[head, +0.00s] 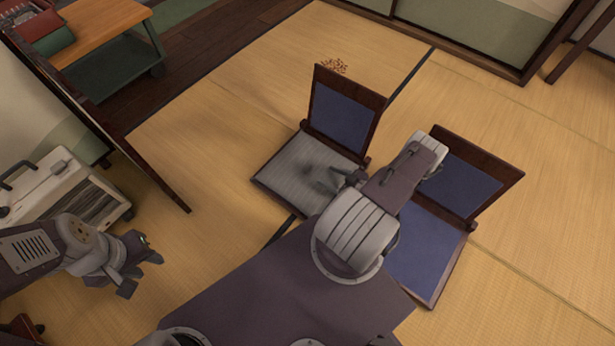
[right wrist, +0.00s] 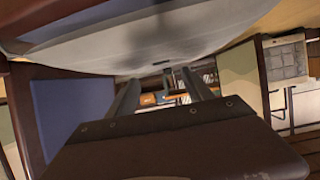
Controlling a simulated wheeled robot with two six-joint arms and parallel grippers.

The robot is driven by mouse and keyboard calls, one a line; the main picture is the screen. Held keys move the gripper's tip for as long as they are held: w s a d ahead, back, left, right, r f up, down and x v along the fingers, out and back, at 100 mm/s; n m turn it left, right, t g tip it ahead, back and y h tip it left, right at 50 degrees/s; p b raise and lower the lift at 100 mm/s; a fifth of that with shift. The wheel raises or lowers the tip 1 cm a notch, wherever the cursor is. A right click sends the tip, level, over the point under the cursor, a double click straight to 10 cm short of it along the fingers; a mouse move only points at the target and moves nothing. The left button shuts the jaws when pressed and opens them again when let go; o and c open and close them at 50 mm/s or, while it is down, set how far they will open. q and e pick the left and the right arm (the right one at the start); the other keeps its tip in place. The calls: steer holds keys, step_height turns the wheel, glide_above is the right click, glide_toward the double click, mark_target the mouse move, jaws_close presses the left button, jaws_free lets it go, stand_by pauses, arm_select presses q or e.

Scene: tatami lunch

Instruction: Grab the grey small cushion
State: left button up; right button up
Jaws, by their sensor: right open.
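The grey small cushion (head: 302,168) lies on the seat of the left legless chair (head: 345,110), in front of its blue backrest. My right gripper (head: 328,183) is over the cushion's right part, with its shadow on the cloth. In the right wrist view a broad pale grey surface, apparently the cushion (right wrist: 200,35), fills the top. There the fingers of my right gripper (right wrist: 163,92) stand apart with nothing between them. I cannot tell whether they touch the cushion. My left gripper (head: 140,270) is over the mat at far left, away from the chairs; its jaw opening is unclear.
A second chair (head: 462,180) with a blue seat stands close on the right, partly under my right arm. A white case (head: 65,190) and a dark-framed panel (head: 150,170) are at left. An orange-topped cart (head: 100,30) is at upper left. The tatami at right is clear.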

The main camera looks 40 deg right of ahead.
mark_target(308, 168)
steer(key=b+x, duration=0.1)
steer(key=x, duration=0.2)
steer(key=shift+s+a+f, duration=0.1)
steer(key=shift+w+b, duration=0.3)
steer(key=shift+w, duration=0.1)
steer(key=b+x, duration=0.3)
steer(key=x, duration=0.2)
steer(key=shift+s+a+f, duration=0.1)
steer(key=shift+f, duration=0.1)
steer(key=shift+r, duration=0.15)
jaws_close()
